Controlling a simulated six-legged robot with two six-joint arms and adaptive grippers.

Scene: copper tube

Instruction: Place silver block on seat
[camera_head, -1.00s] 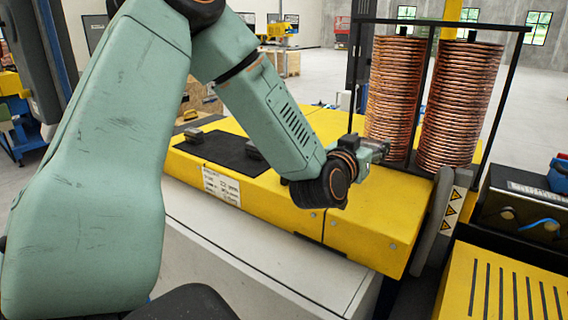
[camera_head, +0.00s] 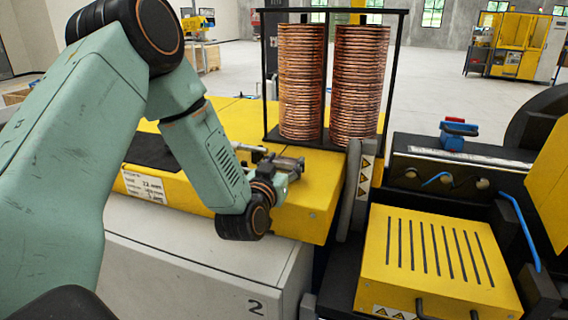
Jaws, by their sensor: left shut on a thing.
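My left arm comes in from the left, and its gripper (camera_head: 280,164) is over the yellow machine top, in front of the copper coils. It is shut on a small grey metallic piece (camera_head: 292,164), which looks like the silver block. The gripper's own grey parts make the piece's outline hard to tell. I cannot single out the seat for certain. The machine unit with a dark top and round fittings (camera_head: 447,180) stands to the right of the gripper, apart from it. My right gripper is not in view.
Two tall copper coils (camera_head: 301,85) stand in a black frame (camera_head: 270,70) behind the gripper. A grey upright guard with warning labels (camera_head: 364,180) stands between the gripper and the right-hand unit. A slotted yellow cover (camera_head: 430,255) and a blue-red tool (camera_head: 458,133) are at the right.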

